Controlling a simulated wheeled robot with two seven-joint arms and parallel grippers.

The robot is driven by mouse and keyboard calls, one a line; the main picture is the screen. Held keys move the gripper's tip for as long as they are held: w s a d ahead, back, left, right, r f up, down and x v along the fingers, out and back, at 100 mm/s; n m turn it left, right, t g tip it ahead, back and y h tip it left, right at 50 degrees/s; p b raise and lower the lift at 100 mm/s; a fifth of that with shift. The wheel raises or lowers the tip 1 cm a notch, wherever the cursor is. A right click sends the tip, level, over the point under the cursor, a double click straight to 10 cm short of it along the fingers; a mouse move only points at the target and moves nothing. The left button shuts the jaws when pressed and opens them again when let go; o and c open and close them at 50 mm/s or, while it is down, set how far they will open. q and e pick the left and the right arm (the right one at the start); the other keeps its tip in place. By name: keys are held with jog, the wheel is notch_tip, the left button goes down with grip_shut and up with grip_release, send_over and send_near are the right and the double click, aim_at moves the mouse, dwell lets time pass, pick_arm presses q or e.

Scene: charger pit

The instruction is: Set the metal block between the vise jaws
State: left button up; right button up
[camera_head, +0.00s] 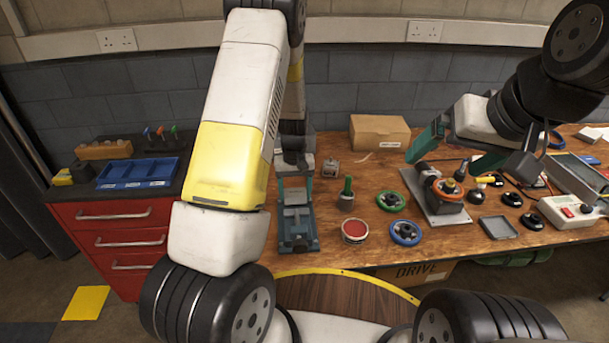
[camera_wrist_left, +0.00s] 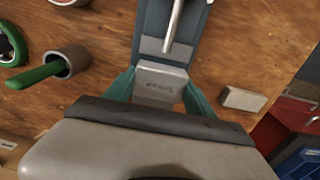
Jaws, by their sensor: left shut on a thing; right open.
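The metal block (camera_wrist_left: 160,82) is a pale grey piece with lettering on its face, seen in the left wrist view. My left gripper (camera_wrist_left: 160,92) is shut on it, one teal finger on each side. The teal vise (camera_head: 297,222) stands on the workbench; in the left wrist view its grey jaw plate (camera_wrist_left: 165,49) lies right beside the block. The other jaw is not clear, so I cannot tell whether the block sits between the jaws. In the head view my left gripper (camera_head: 295,165) is at the vise's back end. My right gripper (camera_head: 442,165) is open above the bench.
A small pale block (camera_wrist_left: 243,99) lies beside the vise. A pot with a green handle (camera_head: 347,195), a red tin (camera_head: 355,231), and blue (camera_head: 405,232) and green (camera_head: 390,201) rings stand right of it. A cardboard box (camera_head: 379,133) is behind. A red drawer cabinet (camera_head: 120,238) is left.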

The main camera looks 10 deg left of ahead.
aim_at(295, 191)
pick_arm(q)
jog(key=shift+f, duration=0.95)
dwell(0.6)
jog(key=o, duration=1.8)
jog(key=shift+r, duration=3.85)
